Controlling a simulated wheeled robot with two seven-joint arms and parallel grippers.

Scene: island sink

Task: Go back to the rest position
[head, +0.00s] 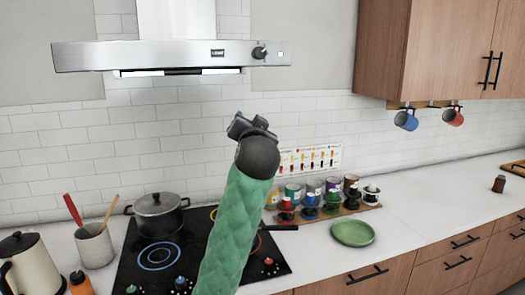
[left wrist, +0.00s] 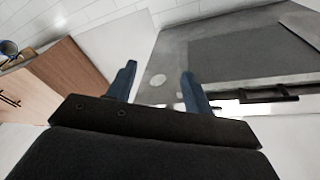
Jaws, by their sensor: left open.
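My left gripper (head: 252,128) is at the end of my green-sleeved arm, raised in front of the tiled wall in the head view. In the left wrist view its two blue fingers (left wrist: 159,72) stand apart with nothing between them. The range hood (left wrist: 240,55) lies beyond the fingers in that view. In the head view the gripper is below the range hood (head: 180,55) in the picture. My right gripper is in neither view.
A black cooktop (head: 150,255) holds a lidded pot (head: 158,215). Several jars (head: 313,188) and a green plate (head: 352,233) stand to the right. A kettle (head: 30,265) and utensil crock (head: 95,246) are at left. Mugs (head: 406,120) hang under the wall cabinet (head: 435,50).

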